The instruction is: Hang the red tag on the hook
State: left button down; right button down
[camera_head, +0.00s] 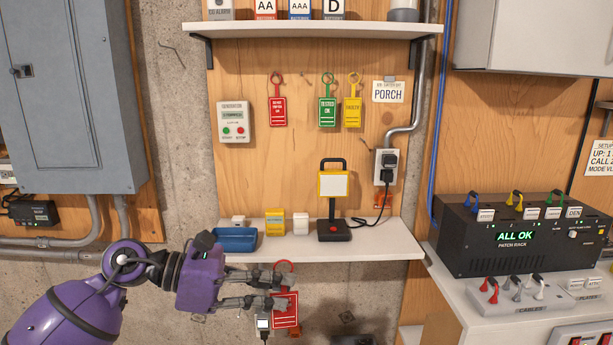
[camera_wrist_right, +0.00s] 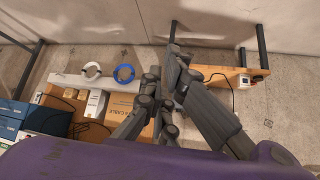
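A red tag (camera_head: 286,309) with a ring at its top is below the front edge of the lower shelf. My left gripper (camera_head: 284,290) is at this tag, its fingers overlapping the tag's upper part just below the ring. A gap shows between the fingers, but I cannot tell whether they grip the tag. Another red tag (camera_head: 278,110) hangs on the wooden board, left of a green tag (camera_head: 327,111) and a yellow tag (camera_head: 353,111). A small bare hook (camera_head: 305,78) seems to show between the red and green tags. My right gripper (camera_wrist_right: 163,85) looks open and empty.
The lower shelf (camera_head: 390,243) holds a blue tray (camera_head: 236,239), small boxes and a yellow-framed stand (camera_head: 333,190). An upper shelf (camera_head: 310,30) juts out above the tags. A control box (camera_head: 234,121) and PORCH sign (camera_head: 388,93) flank them. A patch rack (camera_head: 515,240) stands right.

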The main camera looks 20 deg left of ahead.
pick_arm(q)
jog(key=d+r+b, duration=0.1)
jog(key=d+r, duration=0.1)
jog(key=r, duration=1.3)
jog(key=d+r+b, duration=0.1)
jog(key=d+r, duration=0.1)
jog(key=r, duration=1.3)
jog(key=shift+s+n+t, duration=0.3)
jog(key=shift+s+t, duration=0.05)
jog(key=shift+t, duration=0.05)
jog(key=shift+w+r, duration=0.15)
